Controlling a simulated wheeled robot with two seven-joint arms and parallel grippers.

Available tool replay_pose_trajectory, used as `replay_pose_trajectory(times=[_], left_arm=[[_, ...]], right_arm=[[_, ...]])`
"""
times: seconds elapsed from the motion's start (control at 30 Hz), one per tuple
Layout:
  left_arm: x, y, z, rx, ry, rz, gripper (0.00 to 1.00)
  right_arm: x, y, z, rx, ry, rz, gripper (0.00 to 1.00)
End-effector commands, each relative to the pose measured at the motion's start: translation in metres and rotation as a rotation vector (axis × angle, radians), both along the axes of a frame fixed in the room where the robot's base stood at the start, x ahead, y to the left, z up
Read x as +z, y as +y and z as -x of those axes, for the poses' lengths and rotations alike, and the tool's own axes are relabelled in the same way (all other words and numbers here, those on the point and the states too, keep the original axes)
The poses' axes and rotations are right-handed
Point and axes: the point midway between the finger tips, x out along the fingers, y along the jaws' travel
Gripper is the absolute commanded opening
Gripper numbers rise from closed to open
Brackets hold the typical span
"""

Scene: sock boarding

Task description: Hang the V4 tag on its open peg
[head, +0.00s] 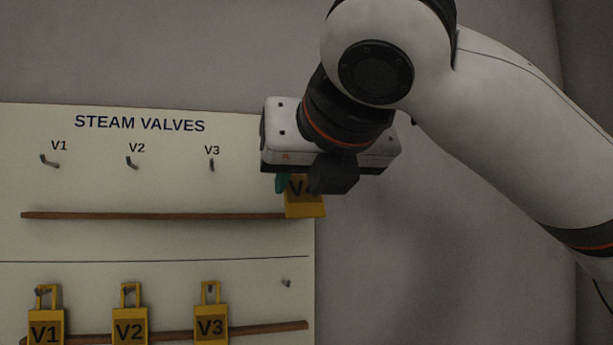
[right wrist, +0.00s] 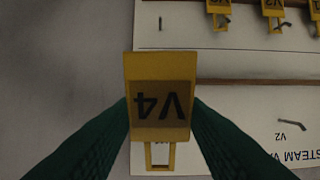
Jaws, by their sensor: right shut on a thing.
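The yellow V4 tag (head: 306,195) is held in my right gripper (head: 312,180), in front of the board's right edge at the upper row. In the right wrist view the V4 tag (right wrist: 160,100) appears upside down between my green fingers (right wrist: 160,118), its open loop pointing to the bottom of that picture. The white "STEAM VALVES" board (head: 160,240) has upper pegs under V1, V2 and V3 labels, all bare. My right gripper covers the spot right of V3, so any V4 label or peg there is hidden. My left gripper is not in view.
Yellow tags V1 (head: 45,325), V2 (head: 129,325) and V3 (head: 210,320) hang on lower pegs. A bare lower peg (head: 286,283) is right of V3. A wooden rail (head: 150,215) runs below the upper pegs. Plain wall lies right of the board.

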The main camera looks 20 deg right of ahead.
Motion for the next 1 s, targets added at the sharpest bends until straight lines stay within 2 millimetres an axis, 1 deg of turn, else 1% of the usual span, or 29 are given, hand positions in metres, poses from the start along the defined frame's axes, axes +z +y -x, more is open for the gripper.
replay_pose_trajectory(times=[1.0], left_arm=[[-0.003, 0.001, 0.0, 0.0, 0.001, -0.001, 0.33]], right_arm=[[-0.006, -0.001, -0.061, -0.002, 0.0, -0.002, 0.18]])
